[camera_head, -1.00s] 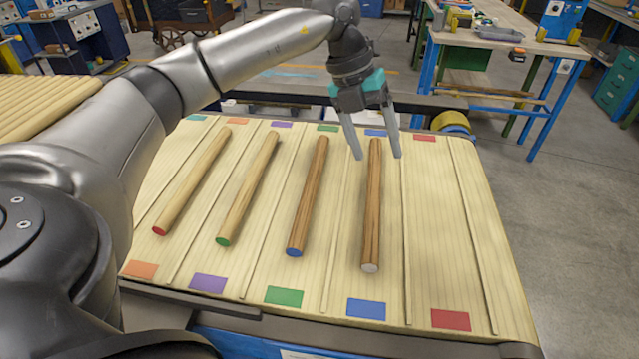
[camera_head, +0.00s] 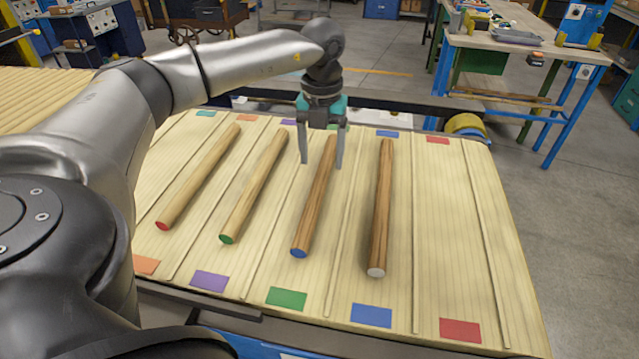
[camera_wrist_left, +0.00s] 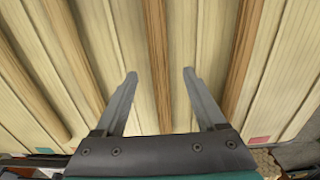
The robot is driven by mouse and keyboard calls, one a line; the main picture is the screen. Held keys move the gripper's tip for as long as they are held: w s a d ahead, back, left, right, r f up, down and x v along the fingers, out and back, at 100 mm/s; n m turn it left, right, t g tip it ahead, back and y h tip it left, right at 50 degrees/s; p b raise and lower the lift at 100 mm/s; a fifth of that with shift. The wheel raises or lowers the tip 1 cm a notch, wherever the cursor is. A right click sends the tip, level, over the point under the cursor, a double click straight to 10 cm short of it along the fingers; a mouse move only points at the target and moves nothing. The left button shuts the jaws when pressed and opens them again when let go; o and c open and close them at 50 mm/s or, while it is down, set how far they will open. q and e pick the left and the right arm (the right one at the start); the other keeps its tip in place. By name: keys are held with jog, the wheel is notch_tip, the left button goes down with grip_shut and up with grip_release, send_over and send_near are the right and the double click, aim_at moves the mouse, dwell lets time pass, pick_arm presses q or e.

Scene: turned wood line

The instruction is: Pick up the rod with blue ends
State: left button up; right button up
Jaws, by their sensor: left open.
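The rod with blue ends (camera_head: 314,205) is a brown wooden rod lying lengthwise on the pale board, its near end blue. Its far end is close to my left gripper (camera_head: 321,164), which is open, fingers pointing down on either side of the rod's far part in the head view. In the left wrist view the left gripper (camera_wrist_left: 159,74) is open and empty, and a brown rod (camera_wrist_left: 158,60) runs between its fingers, with no contact visible. My right gripper is not in view.
A white-ended rod (camera_head: 382,210) lies to the right; a green-ended rod (camera_head: 254,188) and a red-ended rod (camera_head: 199,178) lie to the left. The pale board (camera_head: 440,230) has thin ridges and coloured patches. Its right side is bare. A workbench (camera_head: 520,50) stands beyond.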

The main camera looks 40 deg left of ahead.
aim_at(321, 174)
pick_arm(q)
jog(key=shift+w+a+f, duration=0.1)
jog(key=shift+f, duration=1.25)
jog(key=shift+w+a+f, duration=0.1)
jog(key=shift+f, duration=1.2)
grip_shut()
